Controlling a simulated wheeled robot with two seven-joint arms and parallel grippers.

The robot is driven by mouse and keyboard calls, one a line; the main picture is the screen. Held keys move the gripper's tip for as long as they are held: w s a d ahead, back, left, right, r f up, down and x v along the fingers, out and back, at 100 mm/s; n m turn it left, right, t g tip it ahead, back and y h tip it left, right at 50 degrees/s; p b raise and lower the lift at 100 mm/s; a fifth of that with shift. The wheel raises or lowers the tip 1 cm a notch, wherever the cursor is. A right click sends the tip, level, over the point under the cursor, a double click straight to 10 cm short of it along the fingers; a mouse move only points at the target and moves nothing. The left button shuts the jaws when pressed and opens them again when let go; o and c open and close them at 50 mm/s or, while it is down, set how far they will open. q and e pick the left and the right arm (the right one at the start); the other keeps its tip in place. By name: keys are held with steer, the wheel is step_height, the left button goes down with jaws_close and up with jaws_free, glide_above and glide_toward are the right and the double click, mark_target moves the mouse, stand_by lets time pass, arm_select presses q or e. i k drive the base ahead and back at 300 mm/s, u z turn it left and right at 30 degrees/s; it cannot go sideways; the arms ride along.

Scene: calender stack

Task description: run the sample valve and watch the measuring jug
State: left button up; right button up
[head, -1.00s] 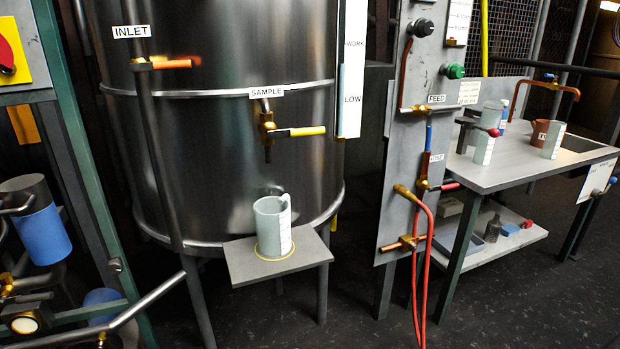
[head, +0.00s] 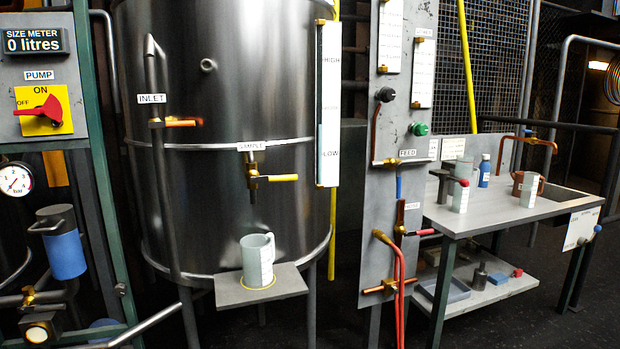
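The sample valve (head: 253,178) is a brass tap on the front of the steel tank (head: 215,90), under the SAMPLE label (head: 251,146). Its yellow lever (head: 283,178) points right, level, across the spout. The spout hangs down above the jug, and I see no stream under it. The measuring jug (head: 257,259) is pale grey-green with a white scale strip. It stands upright inside a yellow ring on a small grey shelf (head: 228,293). I cannot make out any liquid in it. Neither of my grippers is in view.
The INLET pipe has an orange lever (head: 181,122). A sight gauge (head: 328,110) marked HIGH and LOW is on the tank's right. A panel (head: 385,220) carries FEED and HOSE valves with red hoses. A bench (head: 480,208) with jugs stands right. The size meter (head: 34,41) reads 0 litres.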

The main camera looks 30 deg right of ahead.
mark_target(266, 178)
steer(key=z, duration=0.6)
steer(key=i, duration=0.7)
steer(key=z, duration=0.3)
